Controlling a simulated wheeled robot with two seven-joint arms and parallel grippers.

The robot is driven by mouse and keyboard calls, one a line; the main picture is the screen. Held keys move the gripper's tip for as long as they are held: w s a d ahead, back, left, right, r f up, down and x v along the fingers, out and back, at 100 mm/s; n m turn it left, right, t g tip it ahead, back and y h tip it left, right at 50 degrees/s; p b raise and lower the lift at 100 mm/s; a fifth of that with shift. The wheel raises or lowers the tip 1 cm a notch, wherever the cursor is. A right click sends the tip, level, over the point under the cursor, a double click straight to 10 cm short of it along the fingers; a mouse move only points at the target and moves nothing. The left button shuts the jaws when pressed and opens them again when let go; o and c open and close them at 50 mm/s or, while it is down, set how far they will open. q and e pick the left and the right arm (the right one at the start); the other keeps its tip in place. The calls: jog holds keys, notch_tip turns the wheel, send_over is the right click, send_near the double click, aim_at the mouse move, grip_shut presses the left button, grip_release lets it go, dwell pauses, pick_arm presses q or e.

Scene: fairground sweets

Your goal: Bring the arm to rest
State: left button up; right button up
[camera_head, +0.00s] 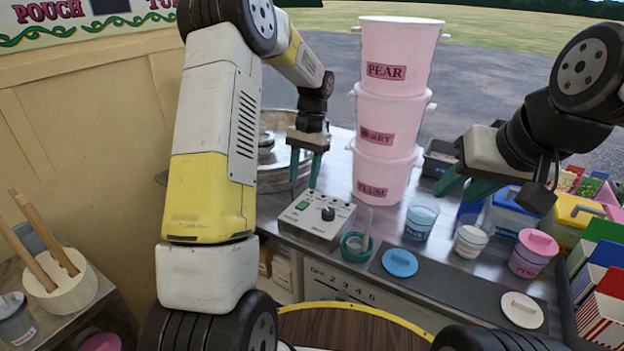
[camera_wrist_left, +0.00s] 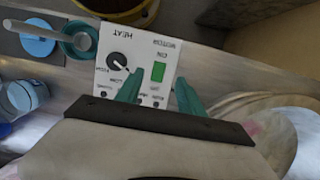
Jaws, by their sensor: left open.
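My left gripper (camera_head: 305,178) hangs with its teal fingers pointing down, above the back of a grey control box (camera_head: 317,220) with a green switch and a black knob. In the left wrist view my left gripper (camera_wrist_left: 158,95) is open and empty, its fingers apart over the box (camera_wrist_left: 130,65). My right gripper (camera_head: 466,188) is at the right, its teal fingers spread apart with nothing seen between them, above the counter near the jars.
Stacked pink buckets (camera_head: 387,110) stand between the grippers. A metal bowl (camera_head: 275,175) is behind my left gripper. A teal ring holder with a scoop (camera_head: 352,246), blue tub (camera_head: 420,219), white tub (camera_head: 470,241), pink jar (camera_head: 533,253) and striped boxes (camera_head: 603,310) crowd the counter.

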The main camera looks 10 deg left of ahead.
pick_arm(q)
jog(key=shift+w+r, duration=0.1)
jog(key=shift+r, duration=0.45)
jog(key=s+r+n+t+h, duration=0.1)
jog(key=s+r+t, duration=0.3)
jog(key=s+r, duration=0.85)
jog(key=s+d+r+n+t+h, duration=0.1)
jog(key=s+r+t, duration=0.1)
jog(key=s, duration=0.4)
jog(key=s+d+r+n+t+h, duration=0.1)
jog(key=s+r+t, duration=0.1)
jog(key=s, duration=0.5)
jog(key=shift+t, duration=0.5)
jog(key=shift+c, duration=0.3)
